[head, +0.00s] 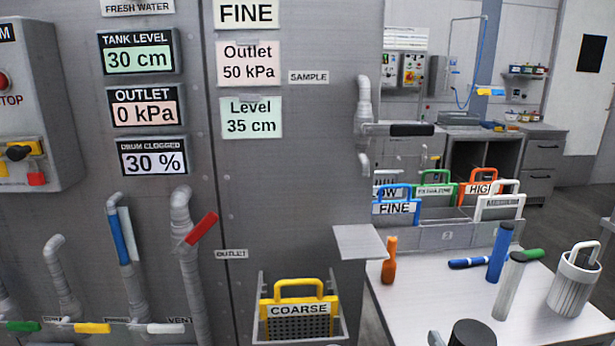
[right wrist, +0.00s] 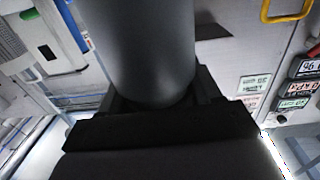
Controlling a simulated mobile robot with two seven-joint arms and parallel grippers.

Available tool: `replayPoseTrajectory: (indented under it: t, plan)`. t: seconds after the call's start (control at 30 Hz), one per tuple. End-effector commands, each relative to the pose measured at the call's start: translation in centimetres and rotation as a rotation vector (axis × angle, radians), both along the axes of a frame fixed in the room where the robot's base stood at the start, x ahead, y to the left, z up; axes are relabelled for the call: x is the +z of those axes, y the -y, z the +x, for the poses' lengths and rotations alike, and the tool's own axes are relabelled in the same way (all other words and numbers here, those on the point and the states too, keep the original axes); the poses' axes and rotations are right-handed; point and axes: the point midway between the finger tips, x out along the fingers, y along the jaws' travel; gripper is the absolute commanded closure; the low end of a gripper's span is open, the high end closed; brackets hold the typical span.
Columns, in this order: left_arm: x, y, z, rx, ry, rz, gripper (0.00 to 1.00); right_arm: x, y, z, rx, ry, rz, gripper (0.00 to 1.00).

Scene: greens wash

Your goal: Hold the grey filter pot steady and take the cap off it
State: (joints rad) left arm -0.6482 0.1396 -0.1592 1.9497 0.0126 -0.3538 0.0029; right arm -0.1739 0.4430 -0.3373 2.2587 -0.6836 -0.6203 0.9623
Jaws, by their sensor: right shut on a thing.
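In the right wrist view a smooth dark grey cylinder (right wrist: 153,45), which looks like the grey filter pot, fills the middle. My right gripper (right wrist: 155,100) is shut on it; its dark jaws sit on both sides. A dark round top (head: 472,334) at the bottom edge of the head view looks like part of the same thing, mostly cut off by the frame. I cannot make out the seam between pot and cap. My left gripper is not in view.
A white table (head: 430,290) at right bears an orange bottle (head: 389,262), a blue cylinder (head: 500,253), a light grey cylinder (head: 509,290) and a ribbed pale cup (head: 574,283). A small shelf (head: 360,242) juts from the panel above a yellow-handled COARSE screen (head: 298,310).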

Motion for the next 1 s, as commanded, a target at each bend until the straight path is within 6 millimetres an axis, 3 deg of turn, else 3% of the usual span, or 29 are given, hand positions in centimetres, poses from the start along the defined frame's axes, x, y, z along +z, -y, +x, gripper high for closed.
replayPoseTrajectory:
  t: [0.2,0.67,0.77,1.0]
  plan:
    - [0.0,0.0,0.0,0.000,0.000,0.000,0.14,-2.8,-0.8,-2.1,-0.028,0.000,0.003,0.92]
    - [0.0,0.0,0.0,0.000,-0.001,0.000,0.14,-3.3,-2.0,-2.7,0.008,0.007,-0.002,0.92]
    - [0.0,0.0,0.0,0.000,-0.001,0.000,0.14,-3.2,-3.7,-3.0,0.084,0.007,-0.003,0.92]
    - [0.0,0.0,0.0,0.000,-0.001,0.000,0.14,-2.8,-9.8,-3.7,0.357,0.010,-0.005,0.92]
